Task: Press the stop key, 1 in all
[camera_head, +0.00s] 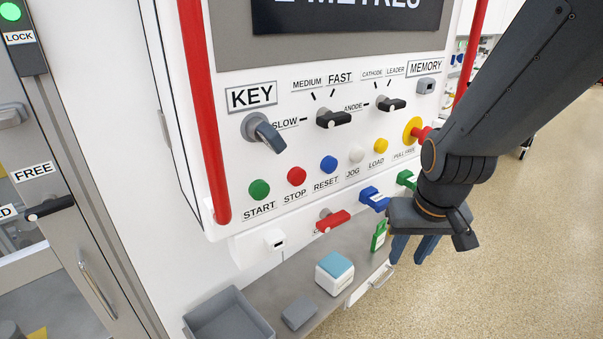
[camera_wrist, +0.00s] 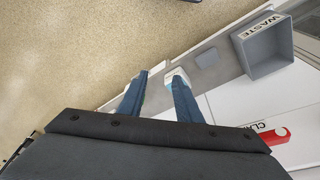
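The stop key is a round red button (camera_head: 296,176) above the printed word STOP on the white panel in the head view. It sits between the green START button (camera_head: 259,190) and the blue RESET button (camera_head: 329,164). My gripper (camera_head: 410,261) is to the right of it and lower, in front of the panel's lower right part, fingers pointing down. In the wrist view my gripper's two blue fingers (camera_wrist: 158,78) stand apart with nothing held between them. The stop key does not show in the wrist view.
Key switch (camera_head: 263,132), selector knobs (camera_head: 333,118) and a yellow LOAD button (camera_head: 380,146) share the panel. A red rail (camera_head: 204,110) stands out at its left. Below are red (camera_head: 333,221) and blue (camera_head: 374,198) levers, a blue-topped box (camera_head: 335,273) and a grey WASTE bin (camera_wrist: 265,48).

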